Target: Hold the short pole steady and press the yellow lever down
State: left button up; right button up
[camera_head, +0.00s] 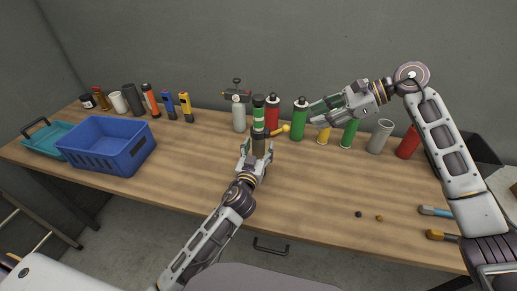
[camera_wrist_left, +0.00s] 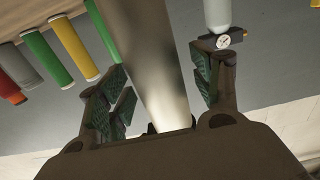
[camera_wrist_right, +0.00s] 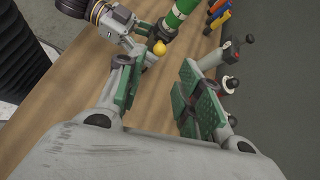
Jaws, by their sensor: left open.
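The short pole (camera_head: 258,147) stands upright on the table, with a green banded section and black top above its brownish lower part. The yellow lever (camera_head: 281,129) sticks out to its right, ending in a round knob. My left gripper (camera_head: 257,152) is open around the lower pole. In the left wrist view the pole (camera_wrist_left: 150,60) passes between the spread fingers (camera_wrist_left: 160,100). My right gripper (camera_head: 318,112) is open and empty, to the right of the lever and above the table. In the right wrist view the yellow knob (camera_wrist_right: 159,49) shows beyond its fingers (camera_wrist_right: 160,95).
A grey bottle with a valve (camera_head: 239,112), a red cylinder (camera_head: 272,112) and a green cylinder (camera_head: 299,120) stand behind the pole. More cylinders stand at the right. A blue crate (camera_head: 106,147) is at the left. Small brushes (camera_head: 437,211) lie front right. The table's front middle is mostly clear.

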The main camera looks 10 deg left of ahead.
pick_arm(q)
jog(key=shift+c, duration=0.5)
jog(key=c, duration=1.2)
jog(key=shift+c, duration=0.5)
pick_arm(e)
jog(key=shift+c, duration=0.5)
grip_shut()
